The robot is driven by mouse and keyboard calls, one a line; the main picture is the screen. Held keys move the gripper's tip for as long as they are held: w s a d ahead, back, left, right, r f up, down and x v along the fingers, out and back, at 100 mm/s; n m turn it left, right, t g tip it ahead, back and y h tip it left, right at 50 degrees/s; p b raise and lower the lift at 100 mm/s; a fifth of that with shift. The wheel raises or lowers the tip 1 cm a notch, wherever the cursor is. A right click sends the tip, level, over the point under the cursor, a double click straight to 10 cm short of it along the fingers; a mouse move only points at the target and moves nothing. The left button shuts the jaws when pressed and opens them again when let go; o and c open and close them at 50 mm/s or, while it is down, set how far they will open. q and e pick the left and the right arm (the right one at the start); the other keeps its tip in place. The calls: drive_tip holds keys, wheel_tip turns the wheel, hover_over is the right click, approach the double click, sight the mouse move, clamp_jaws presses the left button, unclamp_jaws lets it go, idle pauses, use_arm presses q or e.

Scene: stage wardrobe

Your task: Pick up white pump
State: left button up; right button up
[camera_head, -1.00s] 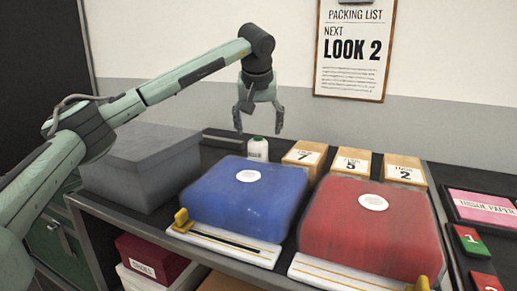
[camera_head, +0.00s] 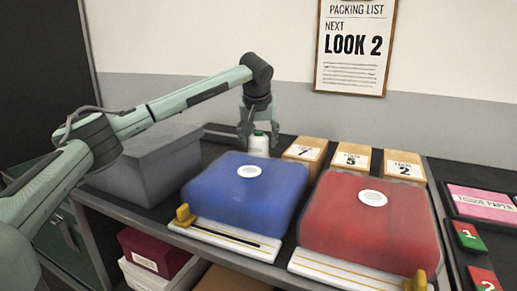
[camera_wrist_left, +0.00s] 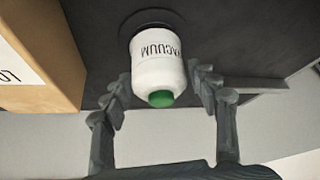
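The white pump (camera_head: 259,149) is a small white bottle with a green cap, upright at the back of the table between the grey bin and the boxes. In the left wrist view the pump (camera_wrist_left: 158,72) shows dark upside-down lettering and stands on a dark round patch. My left gripper (camera_head: 259,140) has come down over it from above. In the left wrist view my left gripper (camera_wrist_left: 160,84) is open, one finger on each side of the pump, with small gaps visible. My right gripper is in no view.
A grey bin (camera_head: 150,165) stands left of the pump. A blue case (camera_head: 245,195) and a red case (camera_head: 370,230) lie in front. Cardboard boxes (camera_head: 305,152) numbered 7, 5 and 2 stand close on the right. The wall is behind.

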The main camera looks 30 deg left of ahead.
use_arm(q)
drive_tip(key=c, duration=0.9)
drive_tip(key=shift+c, duration=0.8)
drive_tip(key=shift+r, duration=0.15)
